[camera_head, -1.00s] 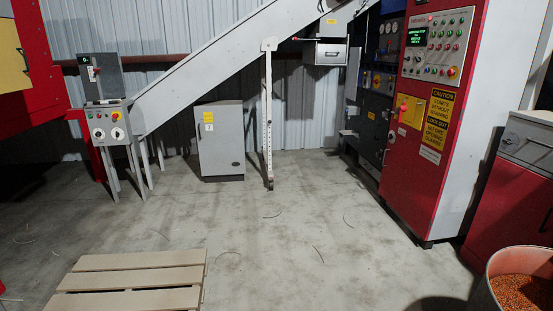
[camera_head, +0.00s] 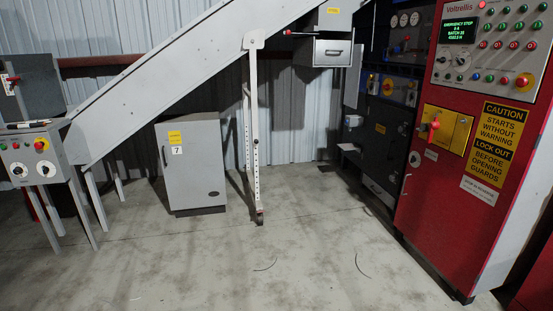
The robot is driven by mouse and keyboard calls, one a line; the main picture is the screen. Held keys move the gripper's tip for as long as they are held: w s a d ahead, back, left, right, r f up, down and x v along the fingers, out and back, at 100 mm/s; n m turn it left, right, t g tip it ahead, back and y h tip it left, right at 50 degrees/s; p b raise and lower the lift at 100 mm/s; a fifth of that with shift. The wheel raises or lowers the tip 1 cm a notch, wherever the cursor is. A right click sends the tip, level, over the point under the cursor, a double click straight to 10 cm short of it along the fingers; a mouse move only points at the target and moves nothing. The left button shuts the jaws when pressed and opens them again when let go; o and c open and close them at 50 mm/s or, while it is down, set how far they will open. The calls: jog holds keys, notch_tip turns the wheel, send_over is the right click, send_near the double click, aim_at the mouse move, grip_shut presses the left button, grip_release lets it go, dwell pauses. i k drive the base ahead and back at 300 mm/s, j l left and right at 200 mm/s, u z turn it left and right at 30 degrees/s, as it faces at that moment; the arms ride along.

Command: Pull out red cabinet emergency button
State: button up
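The red cabinet (camera_head: 412,205) stands at the right of the view, with a grey panel of buttons and lights on its upper front. Its emergency button (camera_head: 525,82), a red-orange knob on a yellow base, sits at the panel's lower right. The green display (camera_head: 458,31) on the panel reads "EMERGENCY STOP". Below the panel is a yellow plate with a red rotary handle (camera_head: 429,127). Whether the button is pressed in cannot be told at this size. My gripper is not in view.
A grey control stand (camera_head: 32,158) with its own red button is at the left. A grey floor cabinet (camera_head: 192,165) and a white support post (camera_head: 254,130) stand under the sloping conveyor (camera_head: 160,80). The concrete floor (camera_head: 290,270) ahead is clear apart from thin wire scraps.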

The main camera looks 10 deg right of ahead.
aim_at(521, 82)
jog(key=i+l+z, duration=0.1)
jog(key=i+z, duration=0.25)
jog(key=i, duration=0.25)
jog(key=i+j+z, duration=0.1)
jog(key=i+z, duration=0.2)
jog(key=i, duration=0.35)
jog(key=i+j+z, duration=0.2)
jog(key=i+z, duration=0.15)
jog(key=i, duration=0.25)
